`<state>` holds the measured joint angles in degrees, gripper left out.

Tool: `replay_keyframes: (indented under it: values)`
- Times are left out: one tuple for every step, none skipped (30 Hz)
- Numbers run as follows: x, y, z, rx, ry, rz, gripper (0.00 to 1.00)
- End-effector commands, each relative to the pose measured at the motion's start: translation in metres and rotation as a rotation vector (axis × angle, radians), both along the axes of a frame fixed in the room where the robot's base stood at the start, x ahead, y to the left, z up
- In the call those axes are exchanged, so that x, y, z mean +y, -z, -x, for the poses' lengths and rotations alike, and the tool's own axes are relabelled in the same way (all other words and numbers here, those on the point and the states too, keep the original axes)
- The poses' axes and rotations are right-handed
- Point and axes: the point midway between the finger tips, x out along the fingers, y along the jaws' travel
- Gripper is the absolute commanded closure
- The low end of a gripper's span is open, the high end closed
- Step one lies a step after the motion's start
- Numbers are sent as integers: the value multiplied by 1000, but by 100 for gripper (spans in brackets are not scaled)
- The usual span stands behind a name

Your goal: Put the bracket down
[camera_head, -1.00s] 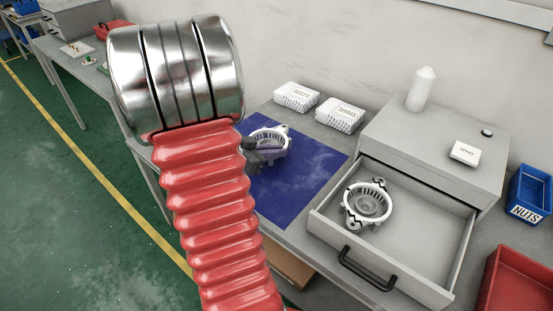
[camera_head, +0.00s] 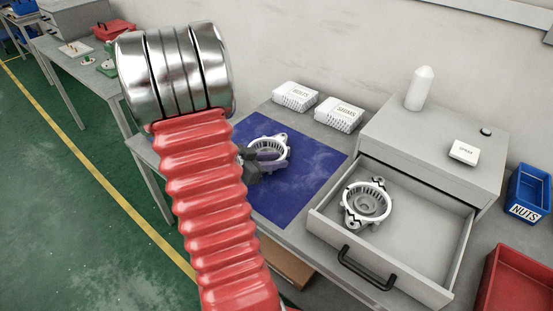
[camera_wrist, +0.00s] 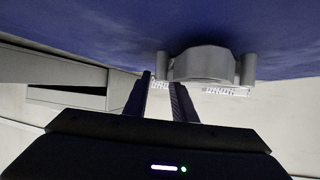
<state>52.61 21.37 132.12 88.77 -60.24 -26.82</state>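A pale grey ring-shaped bracket (camera_head: 283,141) is over the blue mat (camera_head: 304,190) in the head view. My gripper (camera_head: 266,156) is at its near left side, with dark fingers across the ring wall, and appears shut on it. In the wrist view the bracket (camera_wrist: 208,64) is ahead of my gripper (camera_wrist: 162,88), close against the mat. A dark shadow lies beside it there. I cannot tell whether it touches the mat. My red sleeved arm hides part of the mat's left side.
A similar part (camera_head: 368,203) lies in the open drawer (camera_head: 422,246) at right. A white bottle (camera_head: 419,89) and small box (camera_head: 464,153) top the cabinet. The mat's front is clear.

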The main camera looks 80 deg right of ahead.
Motion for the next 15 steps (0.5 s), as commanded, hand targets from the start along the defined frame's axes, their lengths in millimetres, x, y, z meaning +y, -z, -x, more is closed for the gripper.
replay_keyframes:
  values:
    - [0,0,0,0,0,0,74]
    - [0,0,0,0,0,0,74]
    - [0,0,0,0,0,0,74]
    - [0,0,0,0,0,0,74]
    - [0,0,0,0,0,0,74]
    - [0,0,0,0,0,0,74]
    - [0,0,0,0,0,0,74]
    - [0,-1,0,0,0,0,74]
    - [0,-1,0,0,0,0,74]
    - [1,-2,-1,0,-1,0,74]
    - [2,-2,-2,0,-1,0,74]
    - [3,-3,-3,-1,-2,1,74]
    - [4,-4,-4,-1,-3,1,74]
    - [6,-5,-6,0,-3,1,74]
    - [9,-7,-8,0,-4,1,74]
